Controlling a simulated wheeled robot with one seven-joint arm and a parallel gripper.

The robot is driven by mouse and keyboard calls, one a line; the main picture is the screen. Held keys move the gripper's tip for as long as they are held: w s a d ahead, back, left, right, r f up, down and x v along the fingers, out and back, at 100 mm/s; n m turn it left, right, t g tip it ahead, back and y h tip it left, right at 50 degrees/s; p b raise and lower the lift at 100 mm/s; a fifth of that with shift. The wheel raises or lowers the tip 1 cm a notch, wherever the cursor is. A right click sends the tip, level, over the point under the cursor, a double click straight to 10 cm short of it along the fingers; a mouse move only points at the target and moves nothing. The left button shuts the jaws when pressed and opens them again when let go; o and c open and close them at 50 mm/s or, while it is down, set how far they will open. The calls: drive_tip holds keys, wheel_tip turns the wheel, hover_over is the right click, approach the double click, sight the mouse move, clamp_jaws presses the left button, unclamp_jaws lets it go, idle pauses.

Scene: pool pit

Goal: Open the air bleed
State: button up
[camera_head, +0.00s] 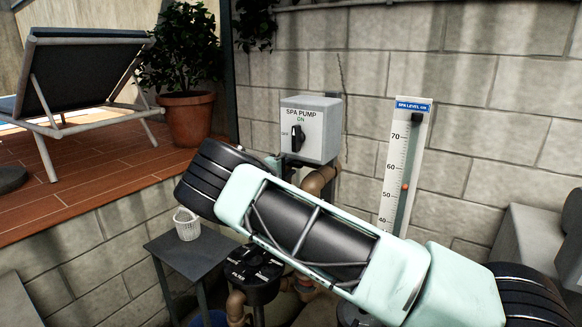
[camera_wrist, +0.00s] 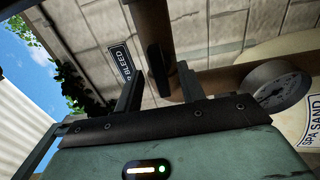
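In the wrist view, a label reading BLEED (camera_wrist: 122,61) is on the block wall, left of a brown pipe (camera_wrist: 150,18). A dark elongated piece (camera_wrist: 158,70), perhaps the air bleed's handle, stands in front of the pipe. My gripper (camera_wrist: 158,82) has its two fingers apart, with the dark piece showing between them and a little beyond. I see no clear contact. In the head view my arm crosses the middle, and neither my gripper nor the air bleed can be made out.
A pressure gauge (camera_wrist: 279,86) and the tan tank marked SPA SAND (camera_wrist: 307,125) are close on the right in the wrist view. The head view shows the spa pump switch box (camera_head: 311,128), a level scale (camera_head: 400,170), a small table (camera_head: 172,250) with a white basket (camera_head: 187,226), and a black valve (camera_head: 253,268).

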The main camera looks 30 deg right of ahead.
clamp_jaws()
drive_tip(key=n+p, duration=0.2)
drive_tip(key=n, duration=0.3)
drive_tip(key=shift+r, duration=0.15)
drive_tip(key=n+p, duration=0.2)
drive_tip(key=n, duration=0.2)
drive_tip(key=shift+n, duration=0.3)
drive_tip(key=n+p, duration=0.1)
drive_tip(key=n, duration=0.3)
drive_tip(key=shift+p, duration=0.3)
drive_tip(key=n+p, duration=0.1)
drive_tip(key=n, duration=0.4)
drive_tip(key=shift+f, duration=0.2)
